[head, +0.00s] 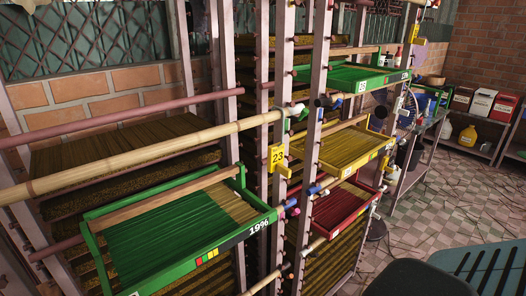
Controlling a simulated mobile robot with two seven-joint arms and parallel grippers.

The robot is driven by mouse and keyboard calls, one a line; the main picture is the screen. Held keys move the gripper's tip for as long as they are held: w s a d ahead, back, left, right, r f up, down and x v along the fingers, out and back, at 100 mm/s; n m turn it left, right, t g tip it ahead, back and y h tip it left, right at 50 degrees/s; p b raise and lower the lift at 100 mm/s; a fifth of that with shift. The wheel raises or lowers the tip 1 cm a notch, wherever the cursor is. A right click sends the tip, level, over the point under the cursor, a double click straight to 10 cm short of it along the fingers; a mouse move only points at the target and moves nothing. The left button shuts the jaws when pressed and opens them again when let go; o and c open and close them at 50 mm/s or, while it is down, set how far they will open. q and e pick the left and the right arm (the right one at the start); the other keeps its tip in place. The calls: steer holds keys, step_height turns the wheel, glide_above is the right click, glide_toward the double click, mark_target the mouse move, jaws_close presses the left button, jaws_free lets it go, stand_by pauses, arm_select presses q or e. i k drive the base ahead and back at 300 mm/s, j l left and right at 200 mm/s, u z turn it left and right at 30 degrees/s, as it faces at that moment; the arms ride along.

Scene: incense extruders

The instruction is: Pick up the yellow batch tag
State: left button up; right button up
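The yellow batch tag (277,158) shows the number 23 and is in the middle of the head view. It is at a pinkish upright post of the rack, just below the end part of a long bamboo pole (140,152). A small yellow piece sticks out at its lower right. I cannot tell how the tag is fastened. Neither of my grippers is in view.
A green tray (262,226) of incense sticks, marked 19%, juts out below left of the tag. A yellow tray (354,163), a red tray (325,225) and another green tray (352,88) jut out to the right. Cables lie on the tiled floor (440,205).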

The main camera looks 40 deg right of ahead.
mark_target(275, 159)
steer(key=k+l+u, duration=0.15)
steer(key=l, duration=0.15)
steer(key=l+u, duration=0.2)
steer(key=k+l+u, duration=0.15)
steer(key=l, duration=0.2)
steer(key=k+l, duration=0.2)
steer(key=l, duration=0.25)
steer(key=k+l+u, duration=0.1)
steer(key=l, duration=0.3)
steer(key=k+l, duration=0.3)
steer(key=k+l+u, duration=0.1)
steer(key=l, duration=0.45)
steer(key=k, duration=0.1)
